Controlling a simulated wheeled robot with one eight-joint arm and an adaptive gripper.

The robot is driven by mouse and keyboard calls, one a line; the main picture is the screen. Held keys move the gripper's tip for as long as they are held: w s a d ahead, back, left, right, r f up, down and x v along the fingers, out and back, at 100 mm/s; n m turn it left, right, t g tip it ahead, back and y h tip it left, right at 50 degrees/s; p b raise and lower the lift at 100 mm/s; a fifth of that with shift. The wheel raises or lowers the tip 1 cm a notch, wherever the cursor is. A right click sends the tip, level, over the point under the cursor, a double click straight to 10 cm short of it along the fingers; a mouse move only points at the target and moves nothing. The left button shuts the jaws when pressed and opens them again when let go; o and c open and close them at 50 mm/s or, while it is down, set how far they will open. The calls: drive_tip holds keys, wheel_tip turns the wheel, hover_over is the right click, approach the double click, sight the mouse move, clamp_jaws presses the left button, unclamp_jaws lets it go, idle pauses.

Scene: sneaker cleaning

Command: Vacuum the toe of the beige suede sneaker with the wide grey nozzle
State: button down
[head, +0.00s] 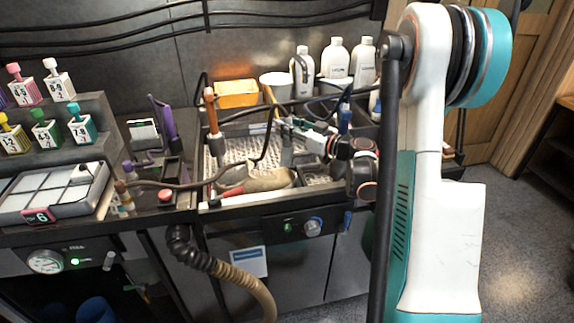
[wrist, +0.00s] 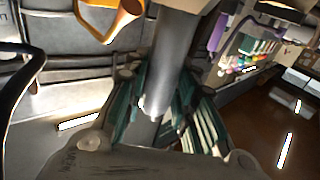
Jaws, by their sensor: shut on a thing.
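The beige suede sneaker (head: 268,180) lies on the perforated tray of the bench in the head view, low and partly in shadow. A reddish patch shows near its left end. My gripper (head: 284,131) is above the sneaker's right part. In the wrist view my gripper (wrist: 165,105) has its teal fingers closed around a smooth grey tube, the grey nozzle (wrist: 174,50). In the head view a short grey piece of the nozzle (head: 287,152) shows below the fingers, above the sneaker. I cannot tell whether it touches the suede. The sneaker is not recognisable in the wrist view.
A dark hose (head: 160,184) runs across the bench toward the tray. A brush with an orange-brown handle (head: 210,110) stands at the tray's left. An orange bin (head: 237,94), a white tub (head: 276,86) and white bottles (head: 335,60) stand behind. Small coloured bottles (head: 45,134) fill the left rack.

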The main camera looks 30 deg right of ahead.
drive_tip(key=shift+r+p, duration=2.25)
drive_tip(key=shift+r, duration=1.8)
